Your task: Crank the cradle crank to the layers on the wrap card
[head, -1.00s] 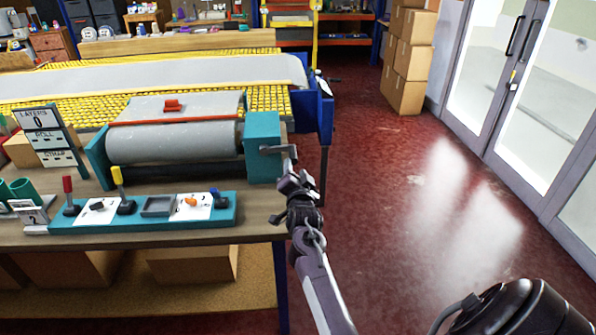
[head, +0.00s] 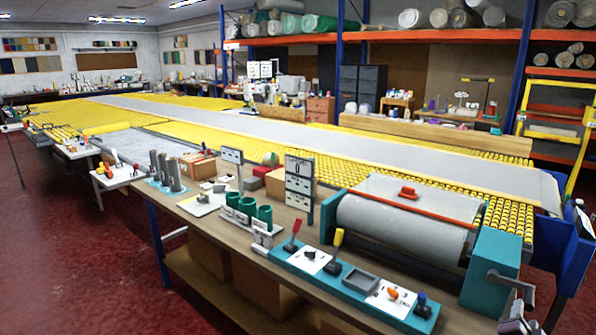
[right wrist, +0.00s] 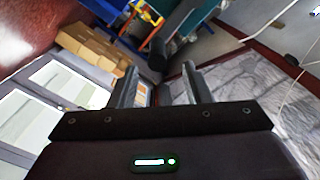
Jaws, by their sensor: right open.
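The roll cradle with a grey roll (head: 400,228) stands at the table's right end. Its teal end block (head: 492,265) carries the grey cradle crank (head: 508,281). My right gripper (head: 517,312) is beside the crank at the bottom right, partly cut off by the frame. In the right wrist view its two fingers (right wrist: 160,82) are apart with nothing gripped; a dark cylinder (right wrist: 157,55) shows beyond them, and contact is not visible. A sign (head: 299,180) headed LAYERS shows 0. A small card (head: 262,238) near the green cups appears to read 2. My left gripper is not in view.
A teal control panel (head: 345,290) with red, yellow and blue levers lies along the table's front edge. Green cups (head: 248,209) stand left of it. A long yellow roller bed (head: 270,150) runs behind. The red floor (head: 60,240) at left is clear.

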